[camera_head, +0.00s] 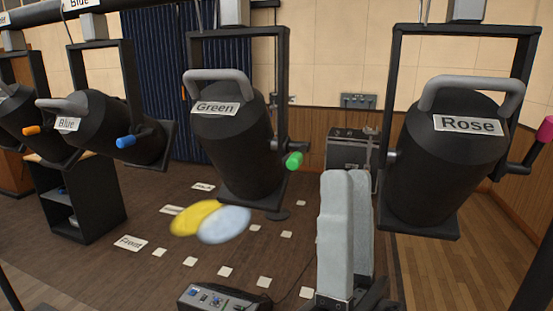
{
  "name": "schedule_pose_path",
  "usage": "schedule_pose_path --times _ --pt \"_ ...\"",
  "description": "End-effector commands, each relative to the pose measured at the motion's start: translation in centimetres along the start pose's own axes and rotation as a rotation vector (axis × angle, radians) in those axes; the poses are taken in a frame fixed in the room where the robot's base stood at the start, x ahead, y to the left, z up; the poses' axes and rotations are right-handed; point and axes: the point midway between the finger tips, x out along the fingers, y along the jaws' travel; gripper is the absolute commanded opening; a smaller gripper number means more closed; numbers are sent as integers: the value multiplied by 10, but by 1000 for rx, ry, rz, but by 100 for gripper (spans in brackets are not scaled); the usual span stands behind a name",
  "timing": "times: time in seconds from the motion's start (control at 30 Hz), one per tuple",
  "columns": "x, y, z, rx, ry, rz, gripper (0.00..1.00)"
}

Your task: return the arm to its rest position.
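My gripper (346,235) stands in the lower right of the head view with its two pale grey fingers pointing up. The fingers overlap from this angle, so I cannot tell whether a gap lies between them. Nothing shows held at their tips. The gripper is between the lamp labelled Green (235,145) and the lamp labelled Rose (435,165), in front of the floor. Most of my arm is out of view.
More lamps hang at the left, one labelled Blue (120,125). Lamps carry coloured knobs, such as a green one (293,161) and a pink one (545,129). A control box (222,299) lies low at centre. Yellow (193,220) and pale blue (225,225) light spots mark the floor.

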Motion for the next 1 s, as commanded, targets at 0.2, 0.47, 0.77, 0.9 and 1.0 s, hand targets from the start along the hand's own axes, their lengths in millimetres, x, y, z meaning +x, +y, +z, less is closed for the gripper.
schedule_pose_path --times 0.2,0.47,0.77,0.9,1.0 --pt "-83 31 11 -261 -275 51 35" --pt "-186 60 -1 -509 -586 126 35" --pt "-302 71 -44 -694 -924 256 35" --pt "-350 65 -72 -733 -1063 343 35" --pt "-381 56 -93 -745 -1149 416 35"
